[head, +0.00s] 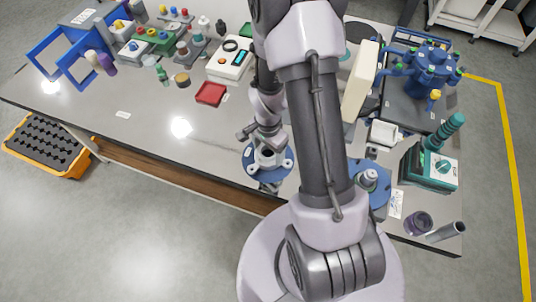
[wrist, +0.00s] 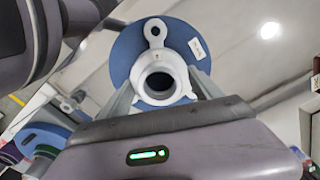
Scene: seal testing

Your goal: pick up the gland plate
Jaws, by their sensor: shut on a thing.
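The gland plate (wrist: 163,68) is a pale grey-white piece with a round central opening and a lug with a smaller hole at its far side. In the wrist view it lies over a round blue disc (wrist: 128,50). The two grey fingers of my gripper (wrist: 165,88) close on its collar from both sides. In the head view my gripper (head: 265,140) is over the plate (head: 267,157) and the blue disc (head: 248,160), near the table's front edge. My fingers hide part of the near side. I cannot tell whether the plate touches the disc.
Another blue disc (head: 378,200) with a grey fitting (head: 368,178) lies right of my arm. A green device (head: 430,167) and a blue valved vessel (head: 432,65) stand farther right. A red tray (head: 210,94) lies behind left. The table's left front is clear.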

